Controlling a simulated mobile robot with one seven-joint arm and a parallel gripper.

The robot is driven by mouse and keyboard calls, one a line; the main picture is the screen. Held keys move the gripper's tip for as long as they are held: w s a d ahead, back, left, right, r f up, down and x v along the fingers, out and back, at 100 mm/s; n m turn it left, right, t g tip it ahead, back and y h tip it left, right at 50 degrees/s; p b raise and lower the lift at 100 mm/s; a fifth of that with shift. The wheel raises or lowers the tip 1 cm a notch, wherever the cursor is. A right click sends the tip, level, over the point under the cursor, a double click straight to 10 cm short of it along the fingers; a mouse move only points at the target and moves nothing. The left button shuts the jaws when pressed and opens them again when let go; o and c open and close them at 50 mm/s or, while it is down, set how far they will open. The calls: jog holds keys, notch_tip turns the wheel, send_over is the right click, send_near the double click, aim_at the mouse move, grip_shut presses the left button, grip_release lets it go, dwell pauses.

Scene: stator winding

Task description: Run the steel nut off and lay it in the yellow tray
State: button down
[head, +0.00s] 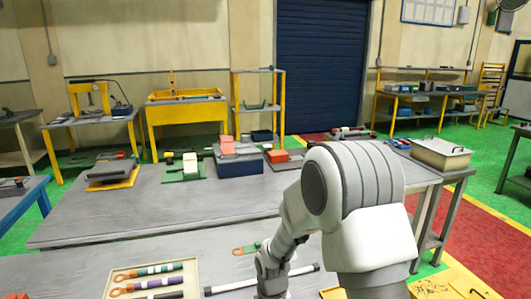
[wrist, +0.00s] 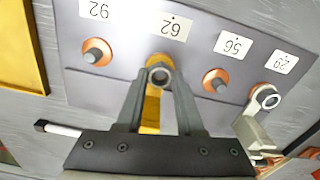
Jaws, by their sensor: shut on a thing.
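In the wrist view, my gripper (wrist: 160,68) is shut on a steel nut (wrist: 160,77), with one finger on each side of it. The nut is at a stud position on a grey terminal board (wrist: 120,78), below the white label that looks like 62. A yellow strip shows between the fingers under the nut. How far the nut is threaded is hidden. A yellow surface (wrist: 20,50) at the left edge may be the yellow tray; only part shows. In the head view my arm hides the board and the gripper's tips.
Bare studs with copper rings (wrist: 97,52) stand on both sides of my gripper. A ring lug (wrist: 264,98) with a grey body sits at the right.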

jog(key=shift+r, duration=0.25)
jog(key=shift+r+p, duration=1.95)
jog(key=shift+r, duration=0.95)
